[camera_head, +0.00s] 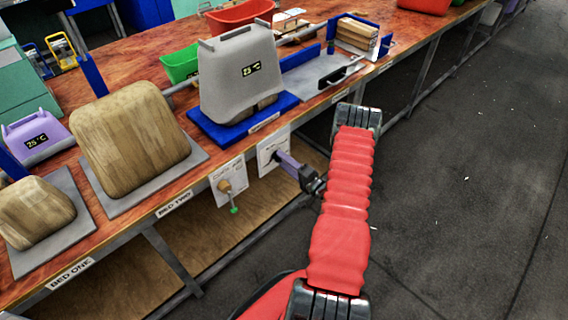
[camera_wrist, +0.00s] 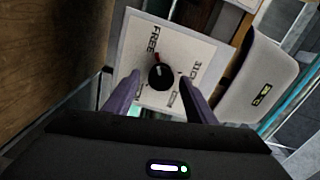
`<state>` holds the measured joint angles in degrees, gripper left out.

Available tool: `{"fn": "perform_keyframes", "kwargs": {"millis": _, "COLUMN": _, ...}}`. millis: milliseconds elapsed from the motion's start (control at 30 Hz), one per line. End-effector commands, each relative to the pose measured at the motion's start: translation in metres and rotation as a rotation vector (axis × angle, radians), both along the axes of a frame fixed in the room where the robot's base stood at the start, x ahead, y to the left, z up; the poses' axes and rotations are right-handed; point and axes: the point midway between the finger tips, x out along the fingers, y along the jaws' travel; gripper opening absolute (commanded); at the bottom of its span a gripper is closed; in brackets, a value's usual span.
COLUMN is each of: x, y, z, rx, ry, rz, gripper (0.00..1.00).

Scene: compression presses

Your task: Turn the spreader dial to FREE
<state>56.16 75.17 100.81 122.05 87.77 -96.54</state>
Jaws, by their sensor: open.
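The spreader dial is a round black knob (camera_wrist: 161,76) on a white plate (camera_wrist: 132,48), seen in the wrist view. The plate has FREE lettering and a second word to its right that I cannot read surely. A red mark shows at the knob's edge on the FREE side. My gripper (camera_wrist: 159,80) is open, with one purple finger on each side of the knob. Contact with the knob cannot be told. In the head view, the plate (camera_head: 265,155) hangs on the bench front, and my purple gripper (camera_head: 283,159) reaches it from the right, hiding most of the dial.
A grey press cover (camera_head: 238,85) stands on a blue base above. Wooden blocks (camera_head: 125,140) sit on the bench. The floor (camera_head: 450,200) at right is clear.

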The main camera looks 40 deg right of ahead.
Motion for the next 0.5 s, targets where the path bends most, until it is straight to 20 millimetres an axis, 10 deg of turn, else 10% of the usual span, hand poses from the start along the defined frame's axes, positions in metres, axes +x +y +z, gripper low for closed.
{"fn": "perform_keyframes", "kwargs": {"millis": 500, "x": -0.059, "y": -0.003, "z": 0.000, "rx": 0.001, "ry": 0.000, "rz": -0.004, "gripper": 0.51}}
